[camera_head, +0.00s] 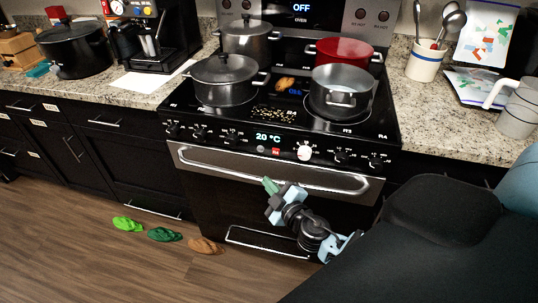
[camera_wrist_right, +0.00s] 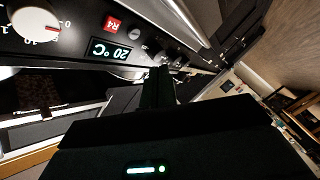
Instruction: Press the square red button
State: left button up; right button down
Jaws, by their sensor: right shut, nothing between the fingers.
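The square red button (camera_head: 276,151) sits on the oven's front control panel, between the 20 °C display (camera_head: 268,137) and a white knob (camera_head: 304,152). In the right wrist view the red button (camera_wrist_right: 112,26) is at the upper left, marked R4, beside the lit display (camera_wrist_right: 111,52). My right gripper (camera_head: 270,186) is shut and empty, in front of the oven door handle and below the button in the head view. Its dark fingers (camera_wrist_right: 158,88) also show in the right wrist view, apart from the button. My left gripper is out of view.
The oven door handle (camera_head: 270,171) runs across below the panel. Pots stand on the cooktop, including a steel pot (camera_head: 342,88) and a red pot (camera_head: 345,48). Several slippers, one of them brown (camera_head: 204,245), lie on the floor. Counters flank the stove.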

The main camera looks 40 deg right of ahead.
aim_at(276, 151)
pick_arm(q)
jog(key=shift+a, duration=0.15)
pick_arm(e)
jog(key=shift+w+a, duration=0.1)
jog(key=shift+w+d, duration=0.1)
jog(key=shift+d, duration=0.1)
